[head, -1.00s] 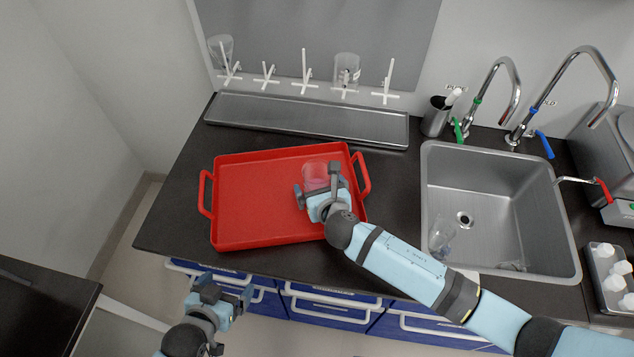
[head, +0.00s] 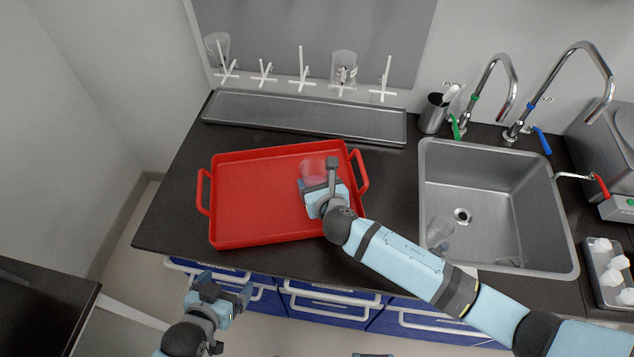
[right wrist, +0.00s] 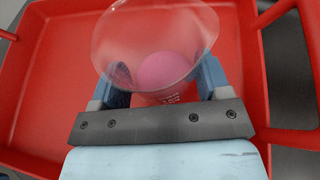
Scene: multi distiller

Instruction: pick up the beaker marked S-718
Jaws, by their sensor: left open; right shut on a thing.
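A clear beaker (head: 311,169) stands in the right part of the red tray. It also shows in the right wrist view (right wrist: 155,35), with a rounded pink shape inside or behind its glass and small white print too small to read. My right gripper (head: 317,180) is shut around its sides, one finger on each side in the right wrist view (right wrist: 163,82). I cannot tell whether the beaker is off the tray floor. My left gripper (head: 225,290) is open and empty, low in front of the counter. The marking S-718 is not legible.
The red tray (head: 255,215) has raised walls and side handles. Behind it lies a metal trough (head: 300,115) below white pegs bearing two glass beakers (head: 217,47) (head: 344,66). A sink (head: 495,190) with glassware in it is at right. The tray's left part is empty.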

